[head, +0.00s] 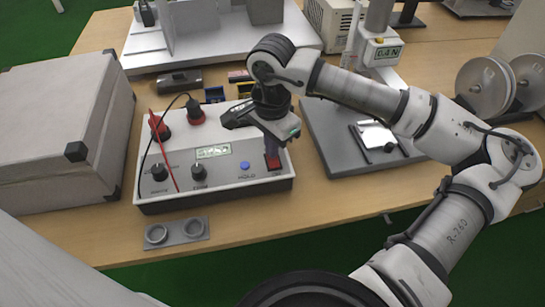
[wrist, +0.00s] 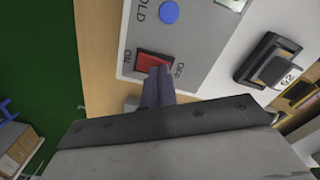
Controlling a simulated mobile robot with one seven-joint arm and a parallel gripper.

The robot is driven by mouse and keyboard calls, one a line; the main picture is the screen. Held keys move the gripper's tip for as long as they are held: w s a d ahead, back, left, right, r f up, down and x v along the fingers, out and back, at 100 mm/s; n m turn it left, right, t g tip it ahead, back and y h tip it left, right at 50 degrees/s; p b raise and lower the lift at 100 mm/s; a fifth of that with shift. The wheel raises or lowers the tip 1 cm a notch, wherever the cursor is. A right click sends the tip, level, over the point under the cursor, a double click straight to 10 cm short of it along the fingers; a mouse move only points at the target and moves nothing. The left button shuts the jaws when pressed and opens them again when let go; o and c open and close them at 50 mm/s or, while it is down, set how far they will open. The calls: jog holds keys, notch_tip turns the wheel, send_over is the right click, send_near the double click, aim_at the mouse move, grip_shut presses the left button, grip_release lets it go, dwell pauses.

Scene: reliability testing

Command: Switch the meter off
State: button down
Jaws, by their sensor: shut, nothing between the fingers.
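The meter (head: 222,176) is a pale box with a lit green display (head: 213,151), dark knobs, a blue HOLD button (head: 244,165) and a red rocker switch (head: 273,163) at its front right corner. In the wrist view the red rocker switch (wrist: 150,63) has ON printed at one end and OFF at the other. My gripper (head: 271,152) is shut and empty, pointing down over the switch. In the wrist view my gripper's fingertips (wrist: 160,72) are at the OFF end and hide part of it. I cannot tell whether they touch or press it.
A large grey case (head: 60,135) stands at the left. A grey block with two round recesses (head: 178,233) lies in front of the meter. A force stand (head: 383,53) on a grey base is at the right, beside my arm. Reels (head: 487,88) stand farther right.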

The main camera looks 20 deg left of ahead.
jog(key=shift+f+b, duration=0.3)
jog(key=shift+r, duration=0.15)
jog(key=shift+r+p, duration=1.6)
jog(key=shift+r, duration=1.8)
